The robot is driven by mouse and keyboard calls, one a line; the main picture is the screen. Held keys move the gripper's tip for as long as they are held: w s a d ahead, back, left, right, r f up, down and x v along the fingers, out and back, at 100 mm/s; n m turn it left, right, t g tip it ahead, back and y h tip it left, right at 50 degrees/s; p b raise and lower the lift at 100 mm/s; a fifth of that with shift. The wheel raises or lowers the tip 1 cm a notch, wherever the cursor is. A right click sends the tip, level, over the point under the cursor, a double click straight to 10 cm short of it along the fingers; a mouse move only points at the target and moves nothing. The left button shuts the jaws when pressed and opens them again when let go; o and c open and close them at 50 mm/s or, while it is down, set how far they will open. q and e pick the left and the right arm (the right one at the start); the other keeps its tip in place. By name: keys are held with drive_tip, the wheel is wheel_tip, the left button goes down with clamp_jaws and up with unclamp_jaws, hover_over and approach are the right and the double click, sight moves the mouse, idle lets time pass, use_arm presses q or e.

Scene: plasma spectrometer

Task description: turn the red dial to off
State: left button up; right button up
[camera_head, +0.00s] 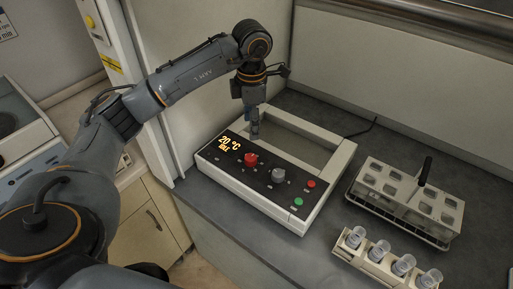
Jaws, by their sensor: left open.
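The red dial (251,159) sits on the black control panel of a white bench device (309,221), beside a display that reads 20 °C with a smaller word under it. A grey dial (278,175) is to its right. My left gripper (255,135) points down just behind the red dial, near the display's right edge and the device's recessed well. It is open, with nothing seen between its fingers, and appears apart from the dial. The exact gap is hard to tell. My right gripper is not in view.
A red button (311,183) and a green button (298,202) are on the panel's right. A tube rack with a black handle (424,171) and a smaller rack of capped vials (380,265) stand to the right. A wall closes off the back of the dark bench.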

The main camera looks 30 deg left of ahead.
use_arm(q)
drive_tip(key=p, duration=0.2)
approach(251, 157)
drive_tip(key=shift+s+f, duration=0.4)
drive_tip(key=shift+s, duration=0.05)
drive_tip(key=f, duration=0.2)
drive_tip(key=w+f, duration=0.1)
drive_tip(key=shift+a+f+p, duration=0.1)
drive_tip(key=shift+f+p, duration=0.25)
drive_tip(key=shift+f, duration=0.05)
wheel_tip(251, 157, down, 3)
drive_tip(key=shift+f+p, duration=0.2)
drive_tip(key=shift+p, duration=0.3)
drive_tip(key=shift+f, duration=0.5)
drive_tip(key=shift+c, duration=0.2)
drive_tip(key=c, duration=1.1)
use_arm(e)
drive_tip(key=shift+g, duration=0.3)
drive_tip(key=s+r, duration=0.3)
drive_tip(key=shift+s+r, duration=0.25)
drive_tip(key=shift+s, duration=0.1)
